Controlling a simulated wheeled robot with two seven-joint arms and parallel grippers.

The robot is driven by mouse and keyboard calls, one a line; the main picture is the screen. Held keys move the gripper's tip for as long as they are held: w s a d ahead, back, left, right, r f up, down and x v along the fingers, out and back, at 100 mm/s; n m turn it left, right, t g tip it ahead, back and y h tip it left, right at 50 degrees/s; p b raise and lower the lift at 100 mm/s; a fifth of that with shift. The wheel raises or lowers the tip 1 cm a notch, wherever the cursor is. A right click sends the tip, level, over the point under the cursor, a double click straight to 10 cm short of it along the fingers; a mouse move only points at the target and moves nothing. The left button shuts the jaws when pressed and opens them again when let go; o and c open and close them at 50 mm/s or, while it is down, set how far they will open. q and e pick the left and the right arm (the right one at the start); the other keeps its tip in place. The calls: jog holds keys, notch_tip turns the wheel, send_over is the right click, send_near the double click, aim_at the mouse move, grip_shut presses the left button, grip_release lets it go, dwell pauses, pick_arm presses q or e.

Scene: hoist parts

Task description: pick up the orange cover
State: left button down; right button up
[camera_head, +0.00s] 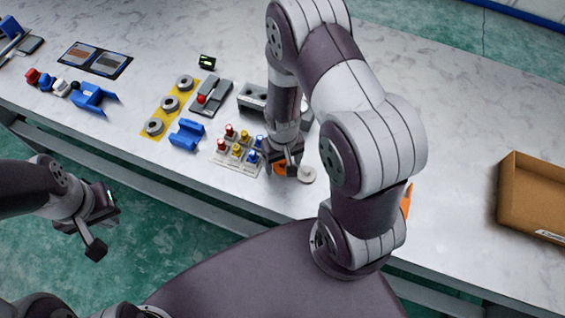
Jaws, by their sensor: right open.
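My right gripper (289,164) is low over the table, pointing down, with its fingers apart. A small orange part (279,169) shows right at its fingers, partly hidden by them; I cannot tell whether they touch it. A pale round disc (306,175) lies just right of it. Another orange piece (408,200) sticks out from behind my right arm, mostly hidden. I cannot tell which orange piece is the cover. My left gripper (105,222) is open and empty, off the table's front edge above the green floor.
Red, yellow and blue parts (238,147) stand left of my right gripper. A yellow strip with grey rings (170,104), blue holders (187,134) and a grey block (252,97) lie farther left and behind. A cardboard box (530,203) stands at the right.

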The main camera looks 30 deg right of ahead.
jog(key=shift+f, duration=0.15)
jog(key=shift+c, duration=0.9)
jog(key=c, duration=0.8)
